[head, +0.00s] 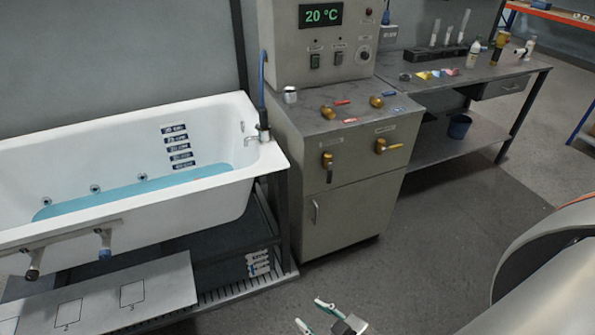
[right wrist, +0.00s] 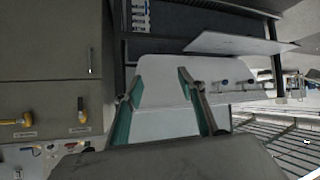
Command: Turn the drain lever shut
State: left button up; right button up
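Two brass valves sit on the grey cabinet front in the head view. The left valve (head: 327,161) has a dark lever hanging straight down. The right valve (head: 382,146) has a yellow lever (head: 394,147) lying roughly sideways. The small labels above them are unreadable, so I cannot tell which is the drain lever. Both also show at the left of the right wrist view: the dark-levered valve (right wrist: 82,116) and the yellow-levered valve (right wrist: 22,122). My right gripper (head: 314,316) is open and empty, low in front of the cabinet and apart from both. My left gripper is out of view.
The white bathtub (head: 225,120) with blue water stands left of the cabinet (head: 340,215). Two knobs on brackets project from the tub's front. A pale board (head: 110,295) lies below them. A workbench (head: 470,85) stands right. The floor before the cabinet is clear.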

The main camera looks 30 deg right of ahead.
aim_at(330, 172)
jog(key=i+l, duration=0.1)
jog(key=l, duration=1.6)
jog(key=i+l, duration=0.15)
jog(key=l, duration=0.7)
jog(key=i+l, duration=0.1)
jog(key=l, duration=0.75)
